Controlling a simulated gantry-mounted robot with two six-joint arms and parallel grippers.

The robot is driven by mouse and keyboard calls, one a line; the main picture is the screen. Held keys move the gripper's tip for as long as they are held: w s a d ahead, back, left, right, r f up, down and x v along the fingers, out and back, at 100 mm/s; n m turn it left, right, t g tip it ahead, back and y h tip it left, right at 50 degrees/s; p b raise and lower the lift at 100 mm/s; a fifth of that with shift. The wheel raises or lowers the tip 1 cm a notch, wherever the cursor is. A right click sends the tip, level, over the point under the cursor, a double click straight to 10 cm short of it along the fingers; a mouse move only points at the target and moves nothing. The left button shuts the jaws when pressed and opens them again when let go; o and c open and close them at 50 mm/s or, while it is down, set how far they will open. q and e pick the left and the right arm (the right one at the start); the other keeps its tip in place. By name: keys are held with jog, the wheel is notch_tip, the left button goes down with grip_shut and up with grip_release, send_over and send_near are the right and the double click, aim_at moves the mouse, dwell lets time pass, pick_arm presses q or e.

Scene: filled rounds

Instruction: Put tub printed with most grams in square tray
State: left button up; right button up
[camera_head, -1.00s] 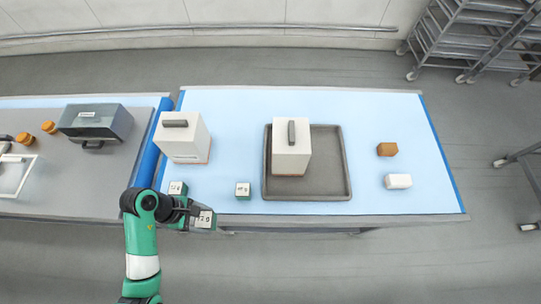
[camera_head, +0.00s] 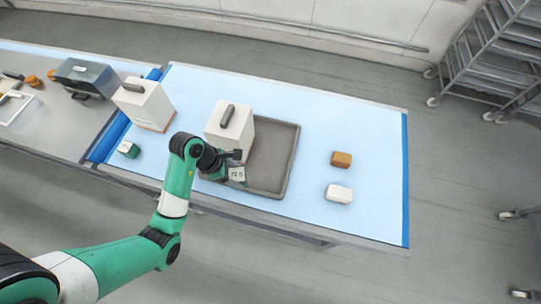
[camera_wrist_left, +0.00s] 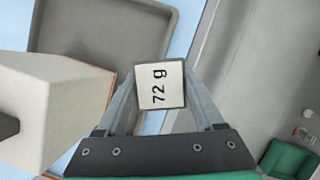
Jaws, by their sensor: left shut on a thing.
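My left gripper (camera_head: 229,170) is shut on a small tub (camera_head: 237,174) with a white label. In the left wrist view the label of this tub (camera_wrist_left: 160,85) reads "72 g", turned sideways between the fingers. In the head view it overlaps the front left part of the grey square tray (camera_head: 270,160); its height above it is unclear. The tray also shows in the wrist view (camera_wrist_left: 100,25). Another green tub with a white label (camera_head: 129,149) stands at the left of the blue mat, its print too small to read. My right gripper is not in view.
A tall white box with a handle (camera_head: 230,128) seems to stand on the tray's left part, close beside the gripper. Another white box (camera_head: 144,104) stands further left. A brown block (camera_head: 341,159) and a white block (camera_head: 339,193) lie right of the tray.

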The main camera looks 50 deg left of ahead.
pick_arm(q)
jog(key=shift+w+a+r, duration=0.15)
jog(key=shift+a, duration=0.15)
jog(key=shift+w, duration=0.3)
jog(key=w+f+b, duration=0.1)
jog(key=w+f, duration=0.3)
jog(key=w, duration=0.4)
jog(key=b, duration=0.2)
send_over(268, 165)
jog(key=s+d, duration=0.1)
jog(key=f, duration=0.5)
jog(key=shift+s+d+f, duration=0.1)
jog(key=shift+s+d, duration=0.1)
jog(key=f+b, duration=0.2)
jog(key=f, duration=0.1)
jog(key=shift+w, duration=0.3)
jog(key=shift+f, duration=0.35)
